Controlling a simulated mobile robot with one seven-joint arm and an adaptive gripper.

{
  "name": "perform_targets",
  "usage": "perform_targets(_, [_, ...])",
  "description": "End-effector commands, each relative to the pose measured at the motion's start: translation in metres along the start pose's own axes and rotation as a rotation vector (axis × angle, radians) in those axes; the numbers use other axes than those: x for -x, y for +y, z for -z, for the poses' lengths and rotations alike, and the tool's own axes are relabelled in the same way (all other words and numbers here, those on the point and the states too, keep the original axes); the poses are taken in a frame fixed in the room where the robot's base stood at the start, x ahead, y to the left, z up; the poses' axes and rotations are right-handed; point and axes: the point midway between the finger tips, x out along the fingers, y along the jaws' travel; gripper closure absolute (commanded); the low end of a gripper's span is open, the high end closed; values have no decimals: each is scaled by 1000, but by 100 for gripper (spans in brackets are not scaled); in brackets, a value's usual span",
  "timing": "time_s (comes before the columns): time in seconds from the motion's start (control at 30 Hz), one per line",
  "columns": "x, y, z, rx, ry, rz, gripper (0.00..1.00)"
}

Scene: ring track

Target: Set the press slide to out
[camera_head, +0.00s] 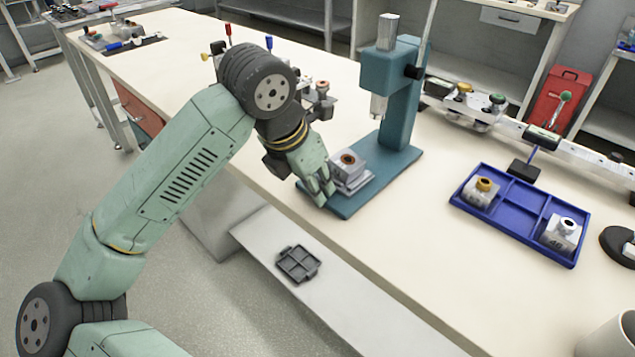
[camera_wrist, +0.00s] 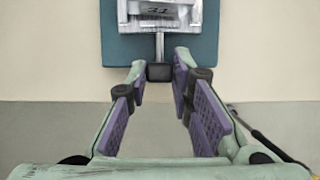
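The teal press (camera_head: 400,110) stands on the bench with its base plate (camera_head: 388,180) reaching toward the near edge. The press slide (camera_head: 350,180) is a grey metal carriage on that plate, bearing a grey block with a brown ring (camera_head: 348,160). In the wrist view the slide (camera_wrist: 160,22) is at the top, with a rod and a dark knob (camera_wrist: 160,72) pointing toward me. My gripper (camera_head: 322,192) is at the plate's near edge. In the wrist view its open fingers (camera_wrist: 160,68) have their tips on either side of the knob. Contact is not clear. In the head view the fingers hide the knob.
A blue tray (camera_head: 515,210) with two grey blocks sits to the right. A rail (camera_head: 590,155) runs behind it. A lower shelf (camera_head: 310,305) with a small grey tray (camera_head: 298,263) is below the bench edge. The bench front between press and blue tray is clear.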

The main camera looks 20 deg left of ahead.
Motion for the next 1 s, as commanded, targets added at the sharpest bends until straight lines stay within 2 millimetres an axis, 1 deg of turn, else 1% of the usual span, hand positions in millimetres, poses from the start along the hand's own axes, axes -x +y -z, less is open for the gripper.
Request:
perform_targets(0.03, [0,0,1,1,3,0,76])
perform_targets(0.2, [0,0,1,1,1,0,65])
perform_targets(0.3, [0,0,0,1,0,0,60])
perform_targets(0.53, [0,0,0,1,-1,0,60])
perform_targets(0.63, [4,0,0,1,-1,-1,60])
perform_targets(0.77, [20,1,0,2,-1,-4,60])
perform_targets(1.0, [71,1,0,2,-1,-3,60])
